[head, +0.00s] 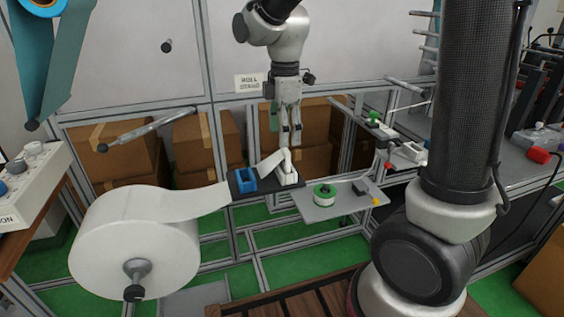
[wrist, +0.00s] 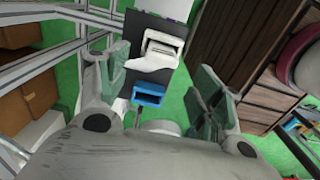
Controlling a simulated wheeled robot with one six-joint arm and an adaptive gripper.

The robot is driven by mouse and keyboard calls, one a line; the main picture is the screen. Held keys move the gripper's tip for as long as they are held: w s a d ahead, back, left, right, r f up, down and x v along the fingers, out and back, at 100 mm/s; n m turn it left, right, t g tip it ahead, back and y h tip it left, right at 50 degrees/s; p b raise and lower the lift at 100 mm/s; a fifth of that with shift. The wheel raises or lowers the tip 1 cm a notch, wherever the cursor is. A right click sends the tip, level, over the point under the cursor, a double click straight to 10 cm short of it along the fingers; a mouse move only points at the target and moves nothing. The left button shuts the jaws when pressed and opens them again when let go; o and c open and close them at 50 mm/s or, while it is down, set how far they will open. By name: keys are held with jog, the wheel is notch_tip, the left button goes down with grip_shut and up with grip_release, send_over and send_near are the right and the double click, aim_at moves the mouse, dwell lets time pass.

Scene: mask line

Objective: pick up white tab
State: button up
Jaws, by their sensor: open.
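The white tab (head: 270,163) is a thin flap slanting up and left from a white clamp (head: 288,173) on a small dark plate (head: 234,190). In the wrist view the white tab (wrist: 146,64) lies between the white clamp (wrist: 165,46) and a blue block (wrist: 149,94). My gripper (head: 290,139) hangs above the clamp, pointing down. In the wrist view my gripper (wrist: 160,78) has its two greenish fingers spread wide with nothing between them. The tab appears in the gap between them, farther below. The blue block (head: 242,180) stands left of the tab.
A large white roll (head: 134,240) at front left feeds a strip towards the plate. A grey shelf (head: 342,203) to the right carries a green-and-white spool (head: 324,194). Metal frame rails and cardboard boxes (head: 205,140) stand behind.

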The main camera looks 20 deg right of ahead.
aim_at(286, 149)
notch_tip(286, 149, down, 8)
jog(key=shift+s+d+r, duration=0.1)
jog(key=shift+d+r, duration=0.05)
dwell(0.3)
jog(key=c, duration=1.1)
